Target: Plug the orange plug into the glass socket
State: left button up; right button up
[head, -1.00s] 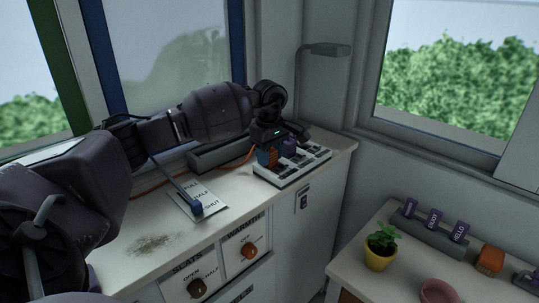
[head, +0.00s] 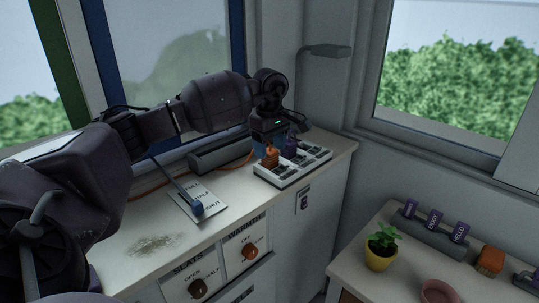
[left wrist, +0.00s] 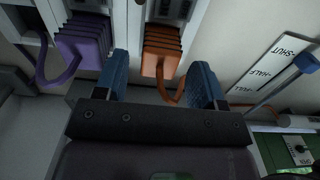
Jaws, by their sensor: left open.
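The orange plug (head: 270,158) stands upright at the near left part of the white socket strip (head: 290,177), with its orange cord trailing left. It also shows in the left wrist view (left wrist: 161,48), against the strip and looking seated in it. My left gripper (head: 268,143) is open just above and behind the plug. In the left wrist view its blue fingertips (left wrist: 160,72) stand apart, with the plug just beyond them and clear of both. A purple plug (head: 291,146) stands beside it on the strip. I cannot read the socket labels, so the glass socket is not identifiable.
A lever on a plate marked FULL, HALF, SHUT (head: 198,203) lies left of the strip. A grey trough (head: 219,151) stands behind. Cabinet knobs (head: 250,252) are in front. A lower table (head: 400,270) at right holds a potted plant (head: 381,246).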

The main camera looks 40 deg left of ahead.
aim_at(270, 151)
pick_arm(q)
notch_tip(270, 151, up, 9)
dwell(0.3)
dwell(0.4)
jog(key=shift+d, duration=0.1)
